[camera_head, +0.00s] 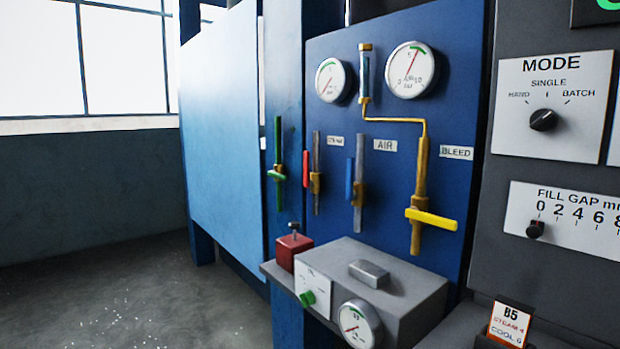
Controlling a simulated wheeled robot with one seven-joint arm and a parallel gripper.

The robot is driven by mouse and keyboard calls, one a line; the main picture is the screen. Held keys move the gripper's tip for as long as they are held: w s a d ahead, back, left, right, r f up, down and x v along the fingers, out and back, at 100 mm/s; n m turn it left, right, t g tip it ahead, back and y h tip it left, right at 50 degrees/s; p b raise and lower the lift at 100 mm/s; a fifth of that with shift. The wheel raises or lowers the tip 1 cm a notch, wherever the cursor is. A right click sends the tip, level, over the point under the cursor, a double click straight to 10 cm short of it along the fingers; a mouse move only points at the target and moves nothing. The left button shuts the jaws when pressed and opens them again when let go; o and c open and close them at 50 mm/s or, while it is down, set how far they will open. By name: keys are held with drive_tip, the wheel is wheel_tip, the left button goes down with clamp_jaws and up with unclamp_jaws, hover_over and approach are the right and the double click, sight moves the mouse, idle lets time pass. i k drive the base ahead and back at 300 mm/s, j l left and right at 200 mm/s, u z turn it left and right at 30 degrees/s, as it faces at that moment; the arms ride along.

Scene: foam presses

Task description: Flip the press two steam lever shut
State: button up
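A red lever (305,168) stands upright, parallel to its grey pipe (316,147), on a brass valve body. A small label (335,141) that seems to read STEAM is just right of this pipe, on the blue panel (300,60). I see no press number on the panel. My gripper is not in view.
A blue lever (348,178) stands upright by the AIR label (385,145). A yellow lever (432,218) lies crosswise under BLEED. A green lever (277,176) lies crosswise at left. A grey box (400,285) juts out below. Floor (110,300) at left is clear.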

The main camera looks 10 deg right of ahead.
sight(308, 183)
drive_tip(key=i+j, duration=0.35)
drive_tip(key=i, duration=0.15)
drive_tip(key=i+j, duration=0.55)
drive_tip(key=i+j+z, duration=0.15)
drive_tip(key=i+j, duration=0.9)
drive_tip(key=j, duration=0.25)
drive_tip(key=i+j+z, duration=0.1)
drive_tip(key=i+j, duration=0.4)
drive_tip(key=j, duration=0.15)
